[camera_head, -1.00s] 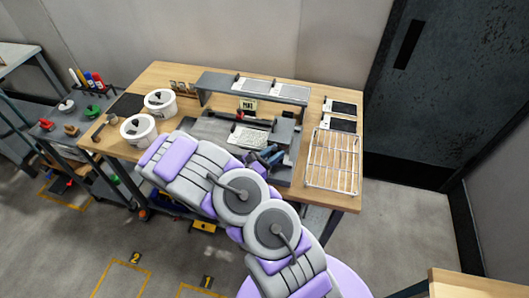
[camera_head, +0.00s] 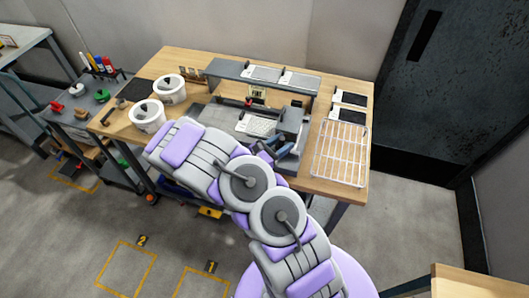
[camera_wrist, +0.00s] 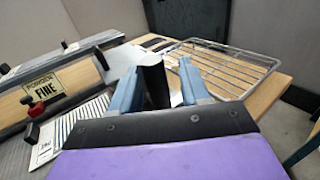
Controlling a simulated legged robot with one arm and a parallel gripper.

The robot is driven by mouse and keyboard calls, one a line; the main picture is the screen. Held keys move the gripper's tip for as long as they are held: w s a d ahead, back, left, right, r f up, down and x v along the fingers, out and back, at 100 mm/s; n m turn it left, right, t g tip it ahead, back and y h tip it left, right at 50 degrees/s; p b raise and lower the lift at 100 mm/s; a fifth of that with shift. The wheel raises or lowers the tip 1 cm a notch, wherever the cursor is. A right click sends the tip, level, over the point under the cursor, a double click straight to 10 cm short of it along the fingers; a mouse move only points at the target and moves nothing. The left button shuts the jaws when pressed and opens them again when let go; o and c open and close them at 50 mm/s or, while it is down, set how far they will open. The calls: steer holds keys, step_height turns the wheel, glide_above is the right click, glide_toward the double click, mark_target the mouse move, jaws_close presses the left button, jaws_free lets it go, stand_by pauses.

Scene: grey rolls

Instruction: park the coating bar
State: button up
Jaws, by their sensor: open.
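My gripper (camera_head: 270,149) is at the front of the grey coating stand (camera_head: 222,118), toward its right side. In the wrist view its two blue fingers (camera_wrist: 157,88) are apart. A dark upright piece (camera_wrist: 153,80) shows between them; I cannot tell whether they touch it. In the wrist view, a dark bar (camera_wrist: 58,104) runs across the stand below a yellow label reading FINE (camera_wrist: 42,86), with a red knob (camera_wrist: 35,109) near it. I cannot tell for sure which piece is the coating bar. My arm hides part of the stand's front.
A wire rack (camera_head: 341,153) lies on the right of the wooden table (camera_head: 185,60). Two white tubs (camera_head: 147,117) stand on the left. A raised grey shelf (camera_head: 225,72) spans the back. A side cart (camera_head: 75,125) carries small knobs and bottles.

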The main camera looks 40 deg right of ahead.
steer(key=s+a+p, duration=0.1)
steer(key=a+p, duration=0.1)
steer(key=a, duration=1.4)
steer(key=shift+a+p, duration=0.35)
steer(key=shift+p, duration=0.05)
steer(key=shift+s, duration=0.1)
